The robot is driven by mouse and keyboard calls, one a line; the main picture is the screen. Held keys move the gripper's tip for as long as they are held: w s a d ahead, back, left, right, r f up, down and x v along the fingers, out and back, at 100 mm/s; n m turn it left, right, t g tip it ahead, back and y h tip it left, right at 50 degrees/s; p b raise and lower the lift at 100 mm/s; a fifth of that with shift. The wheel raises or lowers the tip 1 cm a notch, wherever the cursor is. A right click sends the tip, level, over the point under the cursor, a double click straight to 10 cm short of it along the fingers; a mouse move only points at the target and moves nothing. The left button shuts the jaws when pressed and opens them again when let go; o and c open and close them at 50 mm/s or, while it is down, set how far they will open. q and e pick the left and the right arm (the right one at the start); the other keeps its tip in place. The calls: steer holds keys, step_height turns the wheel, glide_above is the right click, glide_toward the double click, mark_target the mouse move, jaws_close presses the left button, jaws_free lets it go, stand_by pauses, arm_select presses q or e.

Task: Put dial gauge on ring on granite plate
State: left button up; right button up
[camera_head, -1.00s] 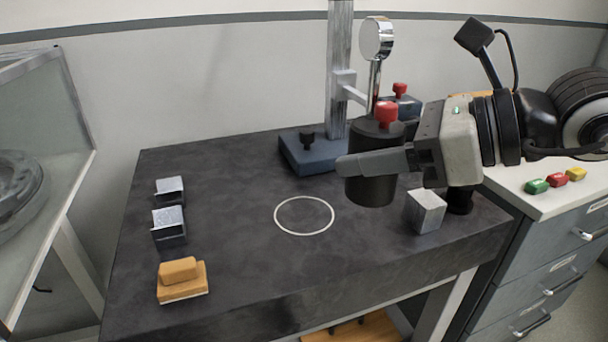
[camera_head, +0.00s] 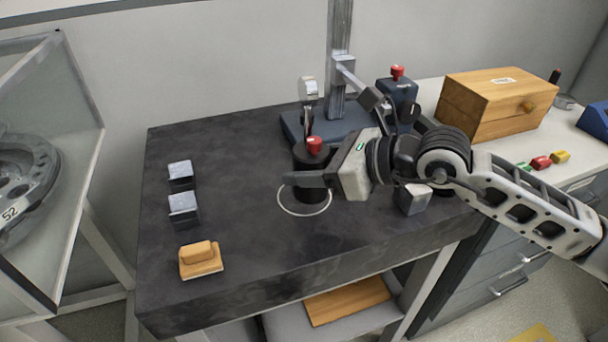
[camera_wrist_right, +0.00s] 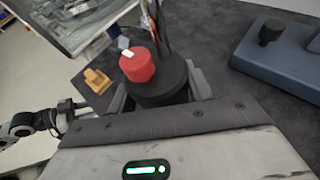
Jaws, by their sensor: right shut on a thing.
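The dial gauge has a black cylinder base (camera_head: 316,182), a red knob (camera_head: 315,145) and a round dial (camera_head: 308,89) on a rod. My right gripper (camera_head: 305,179) is shut on the base, and the gauge is upright. The base covers the back right part of the white ring (camera_head: 282,207) on the dark granite plate (camera_head: 240,235). I cannot tell whether the base touches the plate. In the right wrist view, the red knob (camera_wrist_right: 137,65) and base (camera_wrist_right: 165,88) sit between the fingers. My left gripper (camera_wrist_right: 65,112) shows small at the left there; its jaws are unclear.
A blue stand (camera_head: 292,124) with a metal column is behind the gauge. A metal block (camera_head: 411,200) is under my right arm. Two metal blocks (camera_head: 183,209) and a tan block (camera_head: 200,259) are at left. A wooden box (camera_head: 480,105) is on the side cabinet.

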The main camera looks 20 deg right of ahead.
steer(key=shift+w+a+f, duration=0.1)
steer(key=shift+w+f, duration=0.2)
steer(key=shift+w, duration=0.1)
steer(key=f, duration=0.3)
steer(key=shift+w+a+p, duration=0.15)
steer(key=shift+w+p, duration=0.1)
steer(key=shift+p, duration=0.05)
steer(key=shift+f, duration=0.2)
steer(key=shift+f, duration=0.1)
steer(key=shift+f+b, duration=0.15)
steer(key=shift+b, duration=0.15)
steer(key=o, duration=1.4)
